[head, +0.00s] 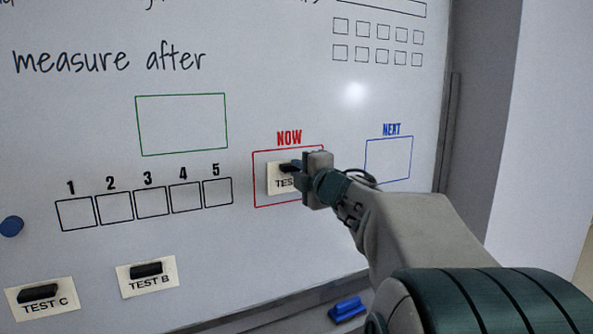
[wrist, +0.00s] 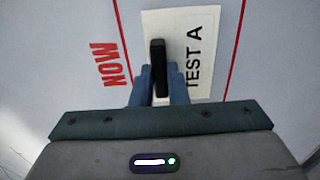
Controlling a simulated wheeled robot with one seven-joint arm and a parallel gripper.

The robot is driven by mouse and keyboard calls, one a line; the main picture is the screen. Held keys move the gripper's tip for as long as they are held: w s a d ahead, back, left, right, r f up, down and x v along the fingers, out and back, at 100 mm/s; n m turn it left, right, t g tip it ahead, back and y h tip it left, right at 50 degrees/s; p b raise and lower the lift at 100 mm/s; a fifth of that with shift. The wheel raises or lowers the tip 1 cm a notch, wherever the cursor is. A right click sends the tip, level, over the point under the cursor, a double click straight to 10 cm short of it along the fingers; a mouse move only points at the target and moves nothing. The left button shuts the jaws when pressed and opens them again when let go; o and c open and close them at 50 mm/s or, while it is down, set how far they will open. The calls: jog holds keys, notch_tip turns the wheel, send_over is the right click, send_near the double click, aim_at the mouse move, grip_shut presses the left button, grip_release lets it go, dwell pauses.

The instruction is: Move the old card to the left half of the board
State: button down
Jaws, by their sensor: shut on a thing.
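A whiteboard (head: 330,110) fills most of the head view. A white card (head: 274,184) is inside the red NOW box, partly hidden by my gripper in the head view. In the wrist view the card (wrist: 207,25) reads TEST A and has a black handle (wrist: 158,66). My gripper (head: 294,170) is at this card, its blue fingers shut on the black handle, as the wrist view (wrist: 159,85) shows. The TEST C card (head: 58,299) and the TEST B card (head: 164,284) are on the lower left of the board, each with a black handle.
The blue NEXT box (head: 388,160) looks empty, as do the green box (head: 182,124) and the numbered boxes (head: 152,203). A blue round magnet (head: 11,226) is at the left edge. A blue eraser-like object (head: 347,309) lies at the board's lower edge.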

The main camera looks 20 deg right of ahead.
jog(key=s, duration=0.6)
jog(key=shift+s+p, duration=0.25)
jog(key=shift+p, duration=0.05)
dwell(1.3)
jog(key=shift+d, duration=0.1)
dwell(0.4)
